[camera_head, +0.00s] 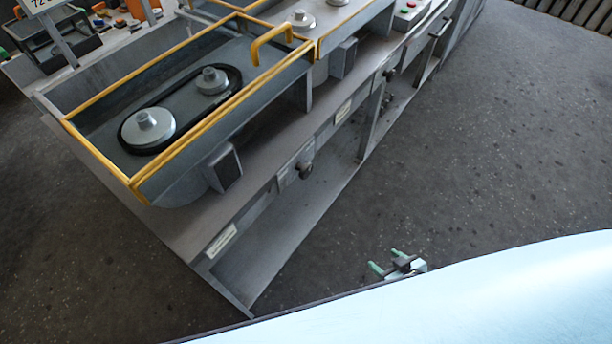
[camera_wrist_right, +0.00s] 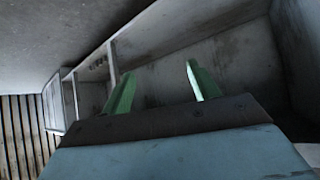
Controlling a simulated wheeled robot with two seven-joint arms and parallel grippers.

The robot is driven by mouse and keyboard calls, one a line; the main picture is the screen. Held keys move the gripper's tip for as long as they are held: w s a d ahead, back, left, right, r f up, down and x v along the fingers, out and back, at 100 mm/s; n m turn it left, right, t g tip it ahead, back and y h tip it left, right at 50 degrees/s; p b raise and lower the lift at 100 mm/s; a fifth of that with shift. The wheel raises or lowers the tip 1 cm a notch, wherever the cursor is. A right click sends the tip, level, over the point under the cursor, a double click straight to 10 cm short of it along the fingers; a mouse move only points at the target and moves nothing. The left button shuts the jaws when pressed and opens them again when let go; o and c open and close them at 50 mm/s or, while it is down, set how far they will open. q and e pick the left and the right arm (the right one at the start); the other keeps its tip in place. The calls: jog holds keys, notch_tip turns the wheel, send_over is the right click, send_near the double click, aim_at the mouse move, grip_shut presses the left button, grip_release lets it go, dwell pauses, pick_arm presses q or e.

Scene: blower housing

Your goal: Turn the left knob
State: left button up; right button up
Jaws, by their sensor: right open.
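The left knob (camera_head: 305,169) is a small dark knob on the front rail of the grey blower housing frame (camera_head: 190,235). A second dark knob (camera_head: 388,75) sits farther along the same front, up and to the right. My right gripper (camera_head: 385,260) has green fingers and stands apart from the frame, below and right of the left knob, over the floor. In the right wrist view its two fingers (camera_wrist_right: 162,82) are spread with nothing between them, facing grey panels. I cannot make out a knob clearly there. My left gripper is not in view.
A yellow-edged tray (camera_head: 85,148) with a belt around two pulleys (camera_head: 180,105) sits on top of the housing. A box with coloured buttons (camera_head: 408,12) is at the top. Bare dark floor (camera_head: 480,140) lies to the right of the frame.

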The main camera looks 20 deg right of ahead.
jog(key=w+a+r+n+t+y+b, duration=0.1)
jog(key=w+a+r+t+y, duration=0.1)
jog(key=w+r, duration=0.3)
jog(key=w+a+r+t+y, duration=0.1)
jog(key=w+r+t+y, duration=0.15)
jog(key=r, duration=0.45)
jog(key=n+y, duration=0.2)
jog(key=y, duration=0.3)
send_near(308, 172)
jog(key=b+x, duration=0.1)
jog(key=x, duration=0.7)
jog(key=shift+w+f+b, duration=0.2)
jog(key=shift+b, duration=0.15)
jog(key=shift+w+a, duration=0.25)
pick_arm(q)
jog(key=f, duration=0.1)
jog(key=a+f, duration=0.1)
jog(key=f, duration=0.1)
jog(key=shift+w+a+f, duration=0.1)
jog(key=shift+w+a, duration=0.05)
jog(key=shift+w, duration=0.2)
